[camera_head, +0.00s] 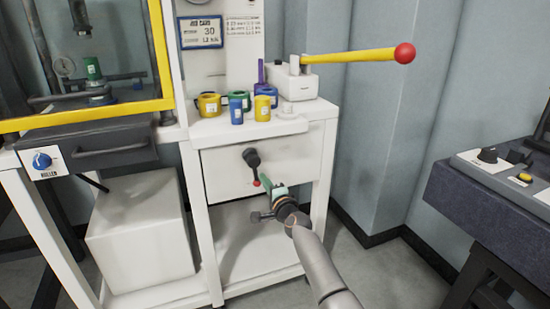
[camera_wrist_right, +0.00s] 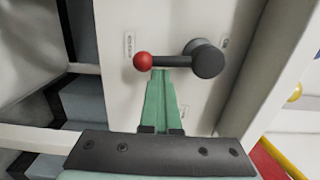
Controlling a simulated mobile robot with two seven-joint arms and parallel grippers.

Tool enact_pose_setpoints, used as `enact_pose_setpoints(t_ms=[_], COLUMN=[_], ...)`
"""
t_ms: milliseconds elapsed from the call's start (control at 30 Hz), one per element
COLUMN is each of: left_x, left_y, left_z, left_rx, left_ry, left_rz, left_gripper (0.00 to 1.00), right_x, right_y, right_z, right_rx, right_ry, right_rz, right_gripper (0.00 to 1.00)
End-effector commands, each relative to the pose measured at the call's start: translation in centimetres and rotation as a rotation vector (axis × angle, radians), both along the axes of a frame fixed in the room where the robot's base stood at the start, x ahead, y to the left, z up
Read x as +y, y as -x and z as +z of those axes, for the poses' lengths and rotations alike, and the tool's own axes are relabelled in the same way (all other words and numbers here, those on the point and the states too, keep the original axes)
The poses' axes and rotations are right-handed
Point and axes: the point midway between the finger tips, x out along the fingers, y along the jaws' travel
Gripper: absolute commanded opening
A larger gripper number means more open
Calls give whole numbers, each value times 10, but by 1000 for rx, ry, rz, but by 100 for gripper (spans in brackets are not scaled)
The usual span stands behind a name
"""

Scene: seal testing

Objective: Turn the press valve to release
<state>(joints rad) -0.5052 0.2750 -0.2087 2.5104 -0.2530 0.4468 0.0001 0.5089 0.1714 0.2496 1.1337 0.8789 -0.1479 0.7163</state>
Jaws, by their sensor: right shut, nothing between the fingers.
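The press valve (camera_head: 251,158) is a dark round hub with a thin dark lever ending in a red ball, on the white front panel of the bench. In the head view its lever hangs down, the red ball lowest. In the right wrist view the valve hub (camera_wrist_right: 207,59) is right of the red ball (camera_wrist_right: 143,61). My right gripper (camera_head: 268,190) is in front of the panel, just right of the ball. Its green fingers (camera_wrist_right: 159,76) are shut and empty, tips at the lever beside the ball; I cannot tell whether they touch. My left gripper is out of view.
Coloured cups (camera_head: 210,104) and a white device with a long yellow handle (camera_head: 362,56) stand on the bench top. A yellow-framed press (camera_head: 90,117) is at left. A dark console (camera_head: 500,170) stands at right. The bench's lower shelf (camera_head: 250,255) is empty.

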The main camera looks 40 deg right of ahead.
Motion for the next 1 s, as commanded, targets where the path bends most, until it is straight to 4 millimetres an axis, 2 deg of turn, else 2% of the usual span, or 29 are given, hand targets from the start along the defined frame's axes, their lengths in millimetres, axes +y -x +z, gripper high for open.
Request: enact_pose_setpoints(t_ms=[300, 1000], left_x=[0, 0], left_y=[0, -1], left_z=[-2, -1], left_rx=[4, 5], left_ry=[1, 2], left_rz=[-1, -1], left_gripper=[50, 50], right_x=[3, 4], right_y=[-1, -1], right_z=[-2, -1], right_rx=[-11, -12], right_ry=[-54, -54], right_rz=[1, 1], right_gripper=[0, 0])
